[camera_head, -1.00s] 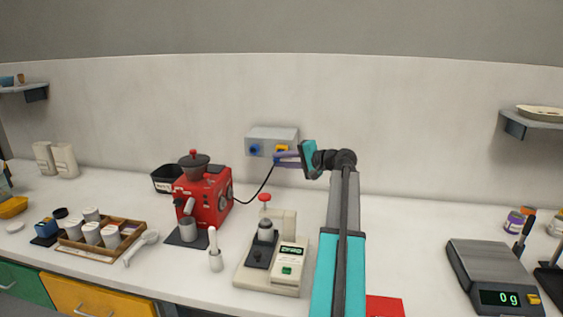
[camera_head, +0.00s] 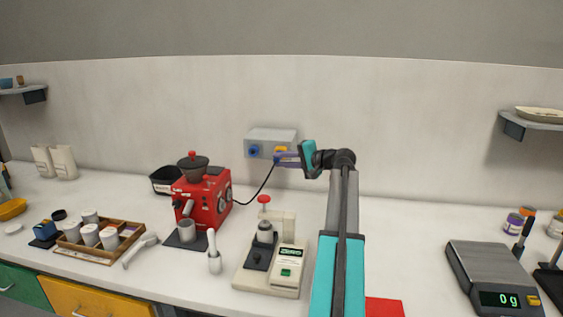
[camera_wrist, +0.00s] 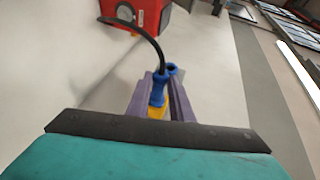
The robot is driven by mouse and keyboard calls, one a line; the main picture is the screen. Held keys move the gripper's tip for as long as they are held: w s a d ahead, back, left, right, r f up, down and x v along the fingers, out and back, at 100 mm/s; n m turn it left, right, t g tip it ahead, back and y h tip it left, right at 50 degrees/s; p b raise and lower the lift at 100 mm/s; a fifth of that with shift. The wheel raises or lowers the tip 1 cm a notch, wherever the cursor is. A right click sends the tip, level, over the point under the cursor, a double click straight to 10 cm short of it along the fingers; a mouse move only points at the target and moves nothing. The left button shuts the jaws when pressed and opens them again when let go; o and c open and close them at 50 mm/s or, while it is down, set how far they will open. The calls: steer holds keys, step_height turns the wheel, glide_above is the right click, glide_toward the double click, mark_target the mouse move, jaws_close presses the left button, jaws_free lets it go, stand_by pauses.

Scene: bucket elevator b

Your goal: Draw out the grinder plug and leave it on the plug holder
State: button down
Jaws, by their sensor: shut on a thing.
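The grinder plug (camera_wrist: 158,90) is blue, with a black cable (camera_wrist: 150,36) leaving its end. My gripper (camera_wrist: 160,84) has its purple fingers shut on it, one on each side. A yellow-orange part (camera_wrist: 157,112) shows just beyond the plug. In the head view my gripper (camera_head: 279,159) is at the yellow socket (camera_head: 281,149) on the right of the grey wall box (camera_head: 271,134). The plug is mostly hidden there; I cannot tell how deep it sits. A blue round fitting (camera_head: 254,151) is on the box's left. The red grinder (camera_head: 203,200) stands to the left.
The black cable (camera_head: 263,187) hangs in a curve from the grinder to my gripper. A scale (camera_head: 490,270) is at the right. The counter below the wall box is partly clear.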

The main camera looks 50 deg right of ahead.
steer(key=shift+d, duration=0.1)
steer(key=c, duration=1.5)
jaws_free()
steer(key=shift+w, duration=0.1)
steer(key=b+v, duration=0.2)
steer(key=v, duration=1.2)
steer(key=shift+b, duration=0.3)
steer(key=shift+f, duration=0.1)
